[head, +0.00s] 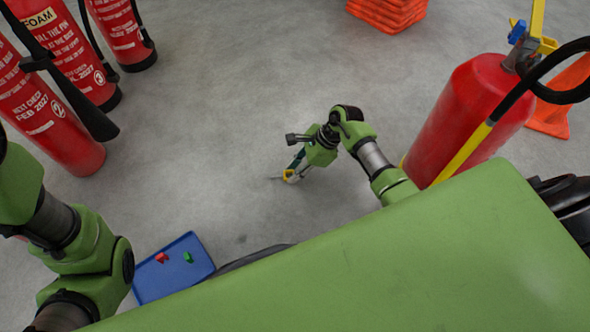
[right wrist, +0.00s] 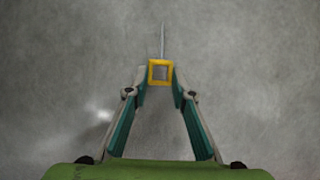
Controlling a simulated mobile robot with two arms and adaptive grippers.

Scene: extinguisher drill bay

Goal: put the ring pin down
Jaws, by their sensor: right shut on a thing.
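The ring pin is a yellow square ring with a thin grey metal pin. In the head view the ring pin (head: 289,176) is at the tip of my right gripper (head: 294,170), over the grey floor left of the big red extinguisher. In the right wrist view my right gripper (right wrist: 160,78) is shut on the ring pin (right wrist: 163,42), whose pin points away from the fingers. The gap between the pin and the floor is hard to judge. Green links of my left arm show at the left, but its gripper is out of view.
A red extinguisher (head: 462,115) with a yellow handle and black hose stands at right, near an orange cone (head: 556,110). Several red extinguishers (head: 50,120) stand at left. A blue tray (head: 204,262) holds small red and green pieces. The middle floor is clear.

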